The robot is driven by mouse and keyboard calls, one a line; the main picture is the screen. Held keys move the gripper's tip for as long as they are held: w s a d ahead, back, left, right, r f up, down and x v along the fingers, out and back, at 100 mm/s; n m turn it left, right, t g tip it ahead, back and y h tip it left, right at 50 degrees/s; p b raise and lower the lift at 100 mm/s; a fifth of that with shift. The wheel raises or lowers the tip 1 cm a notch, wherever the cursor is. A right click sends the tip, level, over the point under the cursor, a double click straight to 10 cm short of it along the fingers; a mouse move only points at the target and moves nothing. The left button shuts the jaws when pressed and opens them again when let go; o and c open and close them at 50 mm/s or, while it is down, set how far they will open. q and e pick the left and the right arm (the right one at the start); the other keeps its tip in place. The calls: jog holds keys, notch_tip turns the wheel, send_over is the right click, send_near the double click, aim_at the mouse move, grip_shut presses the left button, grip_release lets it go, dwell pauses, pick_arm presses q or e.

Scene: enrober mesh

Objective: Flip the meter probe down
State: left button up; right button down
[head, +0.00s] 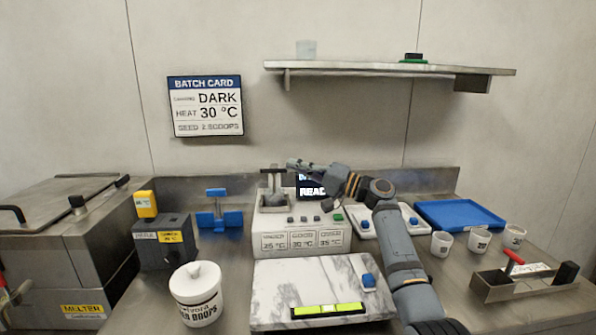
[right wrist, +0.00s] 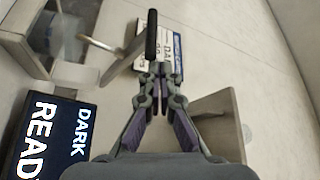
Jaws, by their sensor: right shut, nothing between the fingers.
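The meter (head: 300,222) is a pale box at the centre of the bench, with small buttons and three temperature labels on its front. Its dark screen (head: 308,191) is partly covered by my right arm; in the right wrist view the screen (right wrist: 50,135) reads DARK and READ. The meter probe (head: 273,182) stands up at the box's left, with a black bar on top. In the right wrist view its black handle (right wrist: 151,36) and metal stem show just beyond my fingertips. My right gripper (head: 293,163) is shut and empty, close right of the probe's top; contact is unclear. My left gripper is out of view.
A marble slab (head: 275,285) with a green level lies in front. A white lidded pot (head: 196,290) and dark box (head: 163,243) stand left. A blue tray (head: 460,214), white cups and a metal holder (head: 520,284) are right. A shelf (head: 390,68) hangs above.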

jog(key=shift+f, duration=0.3)
jog(key=shift+s, duration=0.1)
jog(key=r+v, duration=0.3)
jog(key=v, duration=1.1)
jog(key=shift+s+d+f, duration=0.3)
jog(key=shift+d+f, duration=0.1)
jog(key=shift+d, duration=0.1)
